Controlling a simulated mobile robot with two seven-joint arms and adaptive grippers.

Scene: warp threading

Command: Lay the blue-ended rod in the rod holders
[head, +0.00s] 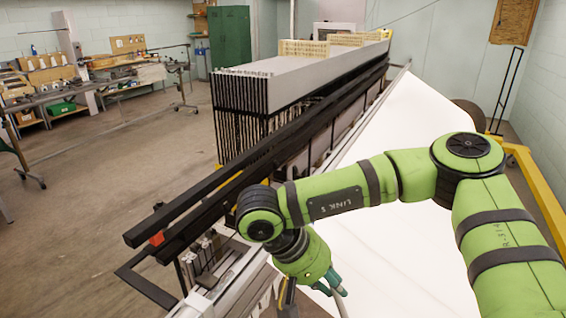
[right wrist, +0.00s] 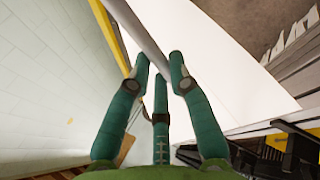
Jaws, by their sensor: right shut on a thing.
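My right gripper (head: 329,284) is at the lower middle of the head view, over the near end of the loom's right side. In the right wrist view its green fingers (right wrist: 160,70) are closed on a grey rod (right wrist: 137,28). The rod runs between the fingertips and out at the top of the picture. A short piece of the rod (head: 341,307) shows at the bottom of the head view. No blue end is visible. I cannot pick out the rod holders in either view. My left gripper is out of view.
The long loom (head: 240,95) with dark beams stretches from lower left to the back. A yellow frame (head: 535,175) stands right. The floor at left is open.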

